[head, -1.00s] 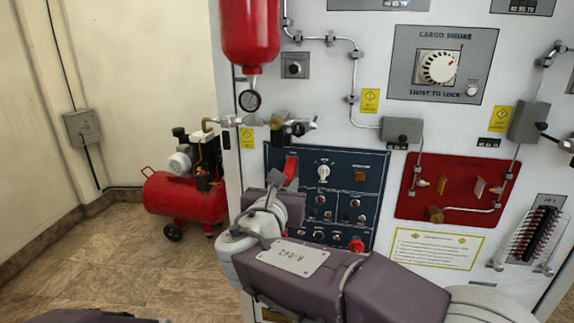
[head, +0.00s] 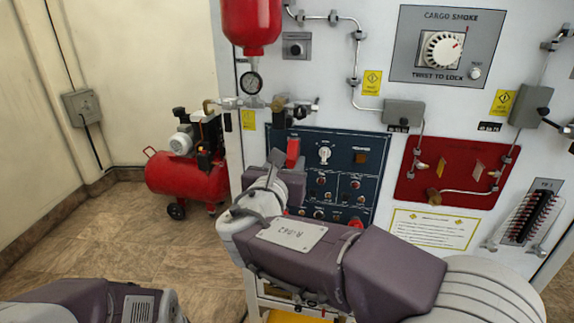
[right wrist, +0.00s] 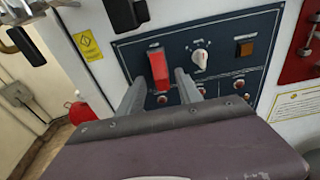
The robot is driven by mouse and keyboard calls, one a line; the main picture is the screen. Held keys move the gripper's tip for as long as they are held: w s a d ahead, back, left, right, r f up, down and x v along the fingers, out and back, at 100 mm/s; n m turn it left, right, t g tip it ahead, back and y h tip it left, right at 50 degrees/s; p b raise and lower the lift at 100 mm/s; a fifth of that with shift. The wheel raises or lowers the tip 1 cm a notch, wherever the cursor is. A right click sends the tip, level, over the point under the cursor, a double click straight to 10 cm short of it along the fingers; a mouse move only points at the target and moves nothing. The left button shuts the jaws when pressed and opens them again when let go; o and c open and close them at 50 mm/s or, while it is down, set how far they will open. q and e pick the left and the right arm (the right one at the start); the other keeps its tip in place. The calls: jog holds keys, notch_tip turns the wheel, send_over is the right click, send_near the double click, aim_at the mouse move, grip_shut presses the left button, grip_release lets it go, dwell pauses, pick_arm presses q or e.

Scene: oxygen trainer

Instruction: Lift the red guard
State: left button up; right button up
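The red guard (head: 293,152) is a small upright red cover at the upper left of the dark blue switch panel (head: 338,148). It also shows in the right wrist view (right wrist: 158,68), between my finger lines in the picture. My right gripper (head: 275,162) is just left of and below the guard in the head view. In the right wrist view my right gripper (right wrist: 160,76) has its two grey fingers apart, with nothing held between them. I cannot tell how far the fingertips are from the guard. My left gripper is not in view.
A white knob (head: 324,154) and an amber light (head: 361,157) are right of the guard. Above are a pipe fitting with a gauge (head: 251,82) and a red cylinder (head: 250,22). A red compressor (head: 187,178) stands on the open floor at left.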

jog(key=shift+f, duration=0.15)
jog(key=shift+s+a, duration=0.1)
jog(key=shift+s, duration=0.05)
jog(key=v, duration=0.8)
jog(key=shift+s, duration=0.3)
jog(key=shift+a, duration=0.1)
